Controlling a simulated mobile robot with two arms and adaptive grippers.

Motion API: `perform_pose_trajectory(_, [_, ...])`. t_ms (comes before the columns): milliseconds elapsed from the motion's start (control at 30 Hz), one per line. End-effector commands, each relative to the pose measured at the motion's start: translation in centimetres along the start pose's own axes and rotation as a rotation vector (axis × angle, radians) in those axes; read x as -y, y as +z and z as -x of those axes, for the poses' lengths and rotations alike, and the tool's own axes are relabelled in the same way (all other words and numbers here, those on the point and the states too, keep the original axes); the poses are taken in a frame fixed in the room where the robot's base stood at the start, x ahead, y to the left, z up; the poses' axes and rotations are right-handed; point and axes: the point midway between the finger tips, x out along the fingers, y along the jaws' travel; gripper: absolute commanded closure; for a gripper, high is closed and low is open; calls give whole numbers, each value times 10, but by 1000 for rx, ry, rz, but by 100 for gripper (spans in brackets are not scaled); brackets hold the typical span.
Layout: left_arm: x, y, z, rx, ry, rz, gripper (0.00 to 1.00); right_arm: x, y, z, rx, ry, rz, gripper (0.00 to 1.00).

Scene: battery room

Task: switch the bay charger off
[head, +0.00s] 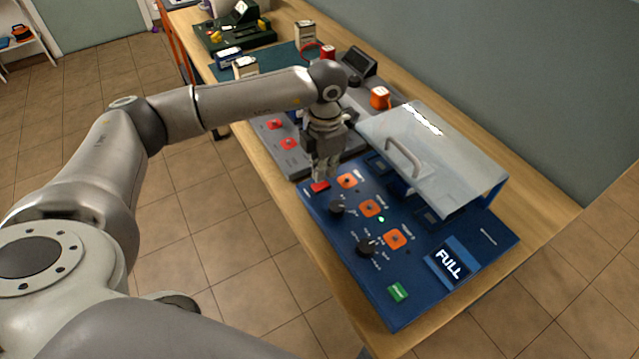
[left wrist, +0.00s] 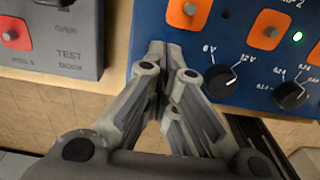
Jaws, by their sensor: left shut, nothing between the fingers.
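The bay charger is a blue panel (head: 372,284) on the bench, with a display reading FULL (head: 449,263), a lit green lamp (head: 381,219) and a green button (head: 398,291). A red switch (head: 319,186) sits at its far left corner. My left gripper (head: 322,178) is shut and empty, with its tips just over that corner, close to the red switch. I cannot tell whether they touch. In the left wrist view the shut fingertips (left wrist: 165,48) overlap the panel's edge (left wrist: 230,45), and the red switch is hidden. My right gripper is not in view.
Orange terminals (head: 370,208) and black knobs (head: 366,248) cover the panel. A clear cover with a handle (head: 405,157) stands over its back part. A grey unit with red terminals (head: 288,143) adjoins it.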

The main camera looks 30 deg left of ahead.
Motion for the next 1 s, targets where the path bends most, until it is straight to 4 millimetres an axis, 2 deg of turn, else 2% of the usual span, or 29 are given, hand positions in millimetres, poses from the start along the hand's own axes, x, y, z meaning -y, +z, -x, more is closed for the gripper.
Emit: perform_pose_trajectory(1000, [0,0,-15,0,0,0,100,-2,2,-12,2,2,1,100])
